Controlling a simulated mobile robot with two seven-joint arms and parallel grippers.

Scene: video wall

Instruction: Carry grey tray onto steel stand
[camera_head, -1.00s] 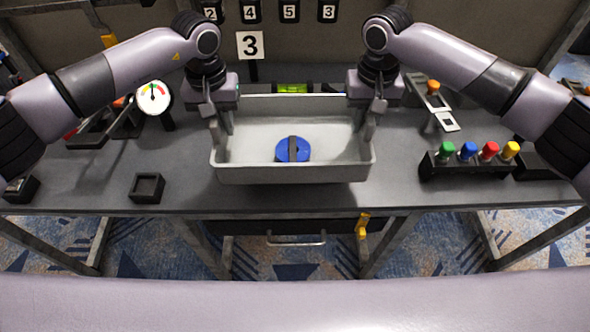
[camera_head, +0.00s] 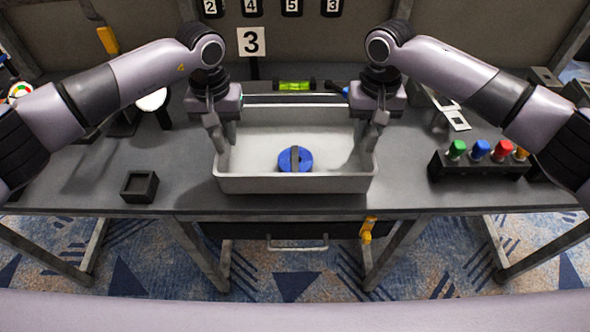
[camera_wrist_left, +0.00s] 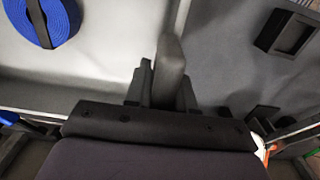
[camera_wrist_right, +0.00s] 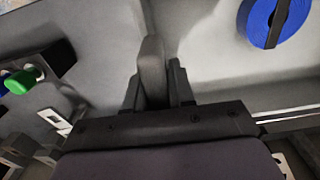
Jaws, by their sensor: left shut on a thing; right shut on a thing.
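The grey tray (camera_head: 292,184) is an open shallow box over the middle of the workbench, near its front edge. It looks level. I cannot tell whether it touches the bench or hangs just above it. A blue roll with a dark strap (camera_head: 295,159) lies inside; it also shows in the left wrist view (camera_wrist_left: 62,30) and the right wrist view (camera_wrist_right: 262,20). My left gripper (camera_head: 226,132) is shut on the tray's left wall. My right gripper (camera_head: 371,135) is shut on its right wall. I cannot make out a steel stand.
On the dark workbench (camera_head: 80,185) a small black open box (camera_head: 140,187) stands left of the tray. A rack with coloured knobs (camera_head: 475,166) stands to the right. A green level (camera_head: 295,86) lies behind. A yellow-handled item (camera_head: 367,229) hangs below the front edge.

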